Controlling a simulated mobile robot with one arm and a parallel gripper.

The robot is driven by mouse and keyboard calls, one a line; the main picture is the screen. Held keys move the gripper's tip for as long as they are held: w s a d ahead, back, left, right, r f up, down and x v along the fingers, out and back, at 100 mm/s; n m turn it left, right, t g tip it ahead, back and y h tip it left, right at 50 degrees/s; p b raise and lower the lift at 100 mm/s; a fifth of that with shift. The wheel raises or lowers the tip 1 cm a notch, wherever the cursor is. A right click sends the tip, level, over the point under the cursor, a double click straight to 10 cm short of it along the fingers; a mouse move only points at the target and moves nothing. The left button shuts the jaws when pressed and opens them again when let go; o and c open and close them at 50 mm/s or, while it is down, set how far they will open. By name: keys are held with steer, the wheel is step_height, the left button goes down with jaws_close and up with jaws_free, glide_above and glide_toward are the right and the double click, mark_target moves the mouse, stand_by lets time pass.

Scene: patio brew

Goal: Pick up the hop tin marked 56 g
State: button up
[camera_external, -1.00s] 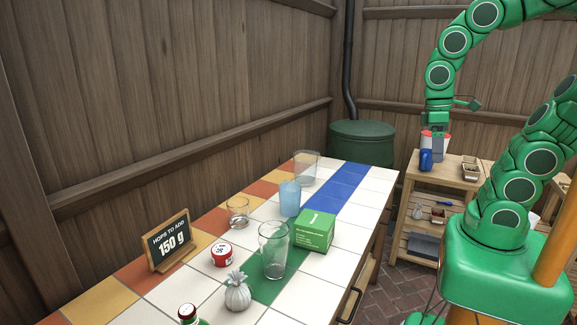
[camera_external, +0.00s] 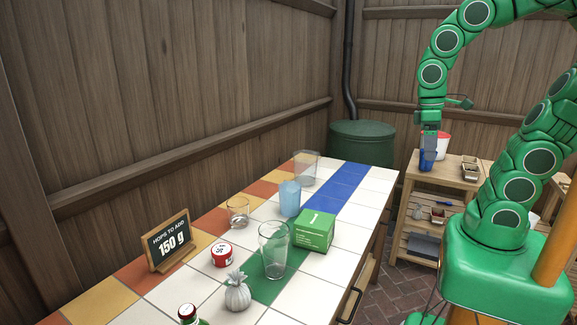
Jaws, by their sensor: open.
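A small round red and white tin (camera_external: 222,254) sits on the tiled counter, left of a clear glass. The mark on it is too small to read for certain, and no other tin is clearly seen. My gripper (camera_external: 429,151) hangs pointing down from the green arm, at the far wooden bench on the right. It is well away from the tin and holds nothing that I can make out. The fingers are small and partly blend with a blue object (camera_external: 427,161) there.
The tiled counter (camera_external: 354,252) also bears several glasses, a green box (camera_external: 314,230), a tied pouch (camera_external: 237,293), a red-capped bottle (camera_external: 188,313) and a sign reading "HOPS TO ADD 150 g" (camera_external: 168,241). A red and white container (camera_external: 443,144) stands on the wooden bench (camera_external: 452,178).

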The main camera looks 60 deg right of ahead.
steer(key=w+a, duration=0.3)
steer(key=w, duration=0.6)
steer(key=w+a, duration=0.2)
steer(key=w, duration=0.7)
steer(key=m+t, duration=0.2)
glide_above(221, 248)
steer(key=f, duration=2.2)
steer(key=shift+s+d+f, duration=0.1)
steer(key=shift+s+d, duration=0.1)
steer(key=shift+d, duration=0.05)
steer(key=shift+w+a+f, duration=0.1)
steer(key=shift+a+f, duration=0.15)
steer(key=shift+f, duration=3.95)
steer(key=c, duration=1.1)
steer(key=shift+r, duration=0.1)
